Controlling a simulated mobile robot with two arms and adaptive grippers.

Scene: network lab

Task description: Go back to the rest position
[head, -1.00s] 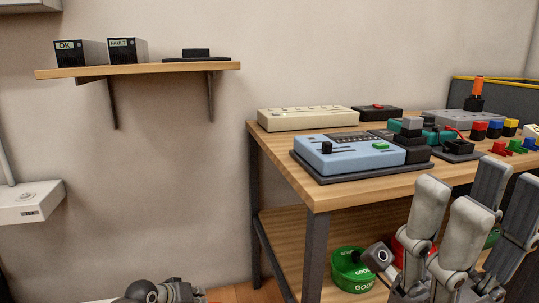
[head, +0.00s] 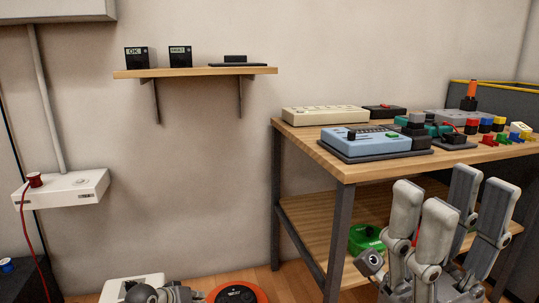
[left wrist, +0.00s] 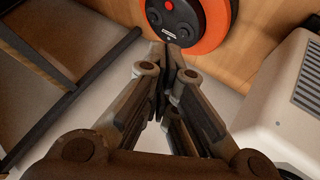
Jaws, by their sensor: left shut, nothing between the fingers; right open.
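The reel (head: 238,293), an orange-rimmed disc with a dark centre, shows at the bottom edge of the head view. In the left wrist view the reel (left wrist: 215,28) is at the top, partly cut off, with a small round red button (left wrist: 168,4) on its black face. My left gripper (left wrist: 172,58) is shut and empty, its tips just below the reel's black face in the picture; I cannot tell whether they touch. In the head view only part of my left arm shows beside the reel. My right gripper (head: 450,195) is open and empty before the bench.
A wooden bench (head: 370,172) with several devices stands at the right. A white box (left wrist: 296,95) is right of my left gripper, and dark bars (left wrist: 75,95) are at its left. A wall shelf (head: 200,72) and a white wall unit (head: 70,188) are at the back.

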